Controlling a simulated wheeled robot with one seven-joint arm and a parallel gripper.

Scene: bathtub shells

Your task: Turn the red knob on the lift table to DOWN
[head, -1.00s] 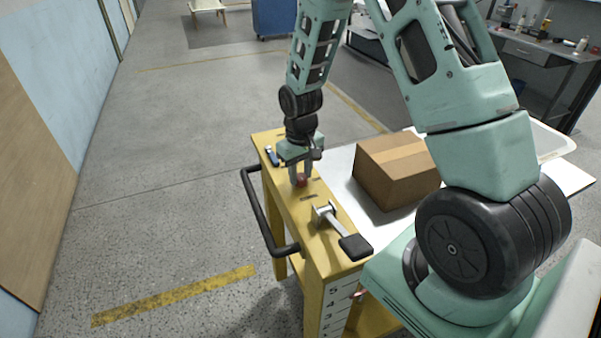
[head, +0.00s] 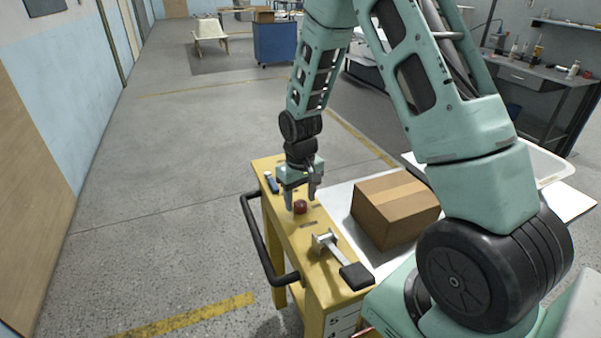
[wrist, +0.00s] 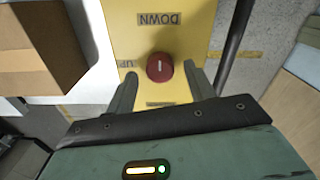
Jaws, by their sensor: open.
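The red knob (head: 300,207) sits on the yellow top of the lift table (head: 338,264). The UP label (wrist: 126,64) is to the knob's left there. My gripper (head: 300,202) is open just over the knob, pointing down. In the wrist view its fingers (wrist: 161,71) stand on either side of the knob with gaps between. Another label below the knob is partly hidden by my gripper.
A metal lever with a black pad (head: 356,276) is on the near part of the yellow top. A black handle bar (head: 262,240) runs along its left side. A cardboard box (head: 395,210) sits on the white platform to the right. A blue-and-black item (head: 271,182) lies at the far end.

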